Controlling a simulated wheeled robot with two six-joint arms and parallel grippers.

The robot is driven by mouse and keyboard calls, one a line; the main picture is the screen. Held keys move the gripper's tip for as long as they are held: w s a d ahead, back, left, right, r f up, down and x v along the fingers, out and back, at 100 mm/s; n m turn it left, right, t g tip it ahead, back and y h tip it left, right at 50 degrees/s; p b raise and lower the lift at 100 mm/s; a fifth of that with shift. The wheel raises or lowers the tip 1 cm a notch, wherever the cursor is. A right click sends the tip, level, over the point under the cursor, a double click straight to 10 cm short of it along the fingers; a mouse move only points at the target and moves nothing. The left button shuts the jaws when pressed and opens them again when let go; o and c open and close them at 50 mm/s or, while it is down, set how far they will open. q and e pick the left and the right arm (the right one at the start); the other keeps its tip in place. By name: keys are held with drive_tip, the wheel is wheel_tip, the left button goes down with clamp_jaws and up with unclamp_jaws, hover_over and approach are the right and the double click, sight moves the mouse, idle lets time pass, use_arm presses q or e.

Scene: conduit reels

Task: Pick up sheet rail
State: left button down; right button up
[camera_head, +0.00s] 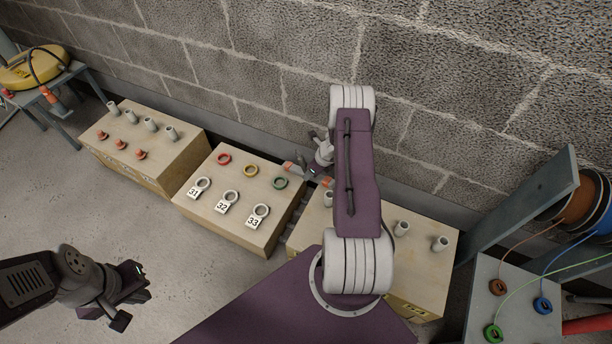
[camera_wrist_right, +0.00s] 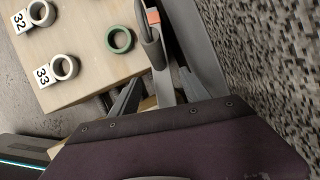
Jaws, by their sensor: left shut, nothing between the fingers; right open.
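What looks like the sheet rail, a thin grey bar with orange marks (camera_head: 289,166), lies at the gap between the middle and right boxes, partly hidden by my right arm. In the right wrist view a pale grey strip (camera_wrist_right: 164,88) with an orange patch (camera_wrist_right: 153,16) runs up from between the fingers. My right gripper (camera_head: 316,172) is open over this spot; its two dark fingers (camera_wrist_right: 158,92) stand on either side of the strip. I cannot tell whether they touch it. My left gripper (camera_head: 130,292) is shut and empty above the floor at lower left.
The middle box (camera_head: 237,172) carries coloured rings and white rings tagged 31, 32 and 33. The left box (camera_head: 170,178) and right box (camera_head: 420,263) hold grey sleeves. A block wall (camera_head: 240,65) stands close behind. Cable reels (camera_head: 575,200) stand at right. Floor at left is clear.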

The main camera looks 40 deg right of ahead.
drive_tip(key=shift+b+x, duration=0.3)
drive_tip(key=shift+x, duration=0.85)
drive_tip(key=b+x, duration=0.3)
drive_tip(key=x, duration=0.2)
drive_tip(key=shift+w+d, duration=0.1)
drive_tip(key=shift+r, duration=0.1)
clamp_jaws()
